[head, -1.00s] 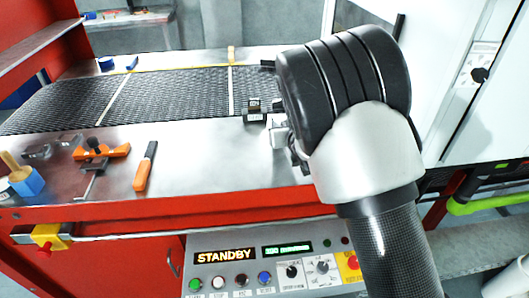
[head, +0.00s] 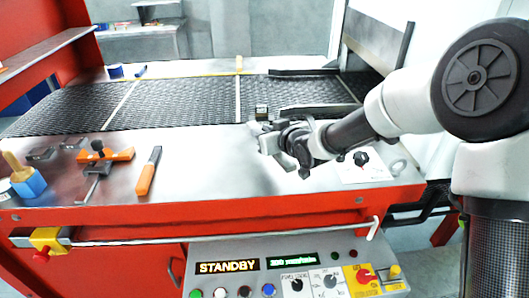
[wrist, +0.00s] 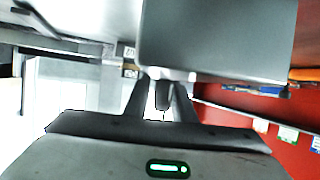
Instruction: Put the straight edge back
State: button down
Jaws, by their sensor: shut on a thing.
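My gripper (head: 272,146) is over the steel ledge in front of the mesh belt, right of centre in the head view. It is shut on a grey, flat-faced piece, which I take to be the straight edge (wrist: 215,40). In the wrist view this piece fills the upper middle, beyond the fingertips, and runs out of the frame. In the head view it is hard to tell apart from the gripper, and I cannot tell whether it touches the ledge.
The mesh belt (head: 185,98) runs behind, with a small dark block (head: 262,112) and a dark rail (head: 320,109) near the gripper. An orange-handled tool (head: 148,172), an orange clamp (head: 110,156) and a blue pot (head: 28,183) stand left. The ledge's middle is clear. A control panel (head: 235,280) is below.

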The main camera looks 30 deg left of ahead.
notch_tip(320, 180, down, 5)
jog(key=shift+f+b, duration=0.15)
jog(key=shift+b, duration=0.15)
jog(key=c, duration=1.9)
grip_release()
jog(key=shift+f, duration=0.15)
jog(key=o, duration=0.4)
